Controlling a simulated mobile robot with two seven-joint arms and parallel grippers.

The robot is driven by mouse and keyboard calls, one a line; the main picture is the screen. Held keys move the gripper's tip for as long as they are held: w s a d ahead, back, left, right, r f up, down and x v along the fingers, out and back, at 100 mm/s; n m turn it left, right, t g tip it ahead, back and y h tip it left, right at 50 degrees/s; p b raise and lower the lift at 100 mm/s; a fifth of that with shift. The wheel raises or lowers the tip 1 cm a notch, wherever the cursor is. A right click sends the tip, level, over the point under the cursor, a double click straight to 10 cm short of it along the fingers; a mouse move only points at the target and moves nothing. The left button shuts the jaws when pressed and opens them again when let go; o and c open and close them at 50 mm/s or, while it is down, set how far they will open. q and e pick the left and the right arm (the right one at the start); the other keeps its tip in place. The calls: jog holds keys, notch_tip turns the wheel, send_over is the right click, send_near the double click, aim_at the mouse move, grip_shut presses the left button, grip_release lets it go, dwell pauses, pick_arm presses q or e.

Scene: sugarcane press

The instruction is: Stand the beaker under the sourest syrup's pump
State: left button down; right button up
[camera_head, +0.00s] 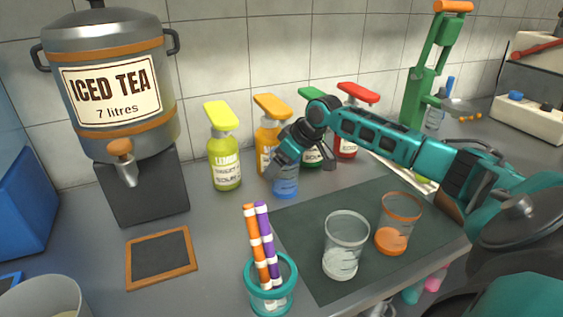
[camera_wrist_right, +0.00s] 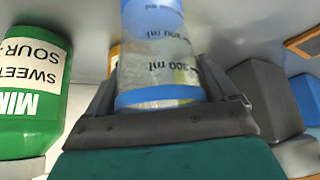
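The clear beaker with a blue band and base (camera_head: 286,187) is upright at the counter in front of the orange pump bottle (camera_head: 267,138). My right gripper (camera_head: 287,163) is around it, and the wrist view shows the graduated beaker (camera_wrist_right: 160,60) between the fingers (camera_wrist_right: 160,92). Whether its base touches the counter is unclear. To the left stands the yellow pump bottle (camera_head: 224,160). The green pump bottle (camera_head: 312,152), reading "MIN…" and "SOUR", "SWEET" in the wrist view (camera_wrist_right: 30,85), and the red pump bottle (camera_head: 347,140) stand right, partly hidden by my arm. My left gripper is not seen.
An iced tea dispenser (camera_head: 150,130) stands at the left, with a small chalkboard (camera_head: 160,258) before it. A teal cup of straws (camera_head: 271,292), a glass (camera_head: 344,245) and an orange-banded glass (camera_head: 396,225) stand in front. A green press (camera_head: 425,80) is behind my arm.

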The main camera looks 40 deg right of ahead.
jog(key=shift+o, duration=1.1)
jog(key=shift+r, duration=0.1)
jog(key=v, duration=1.2)
jog(key=shift+p, duration=0.45)
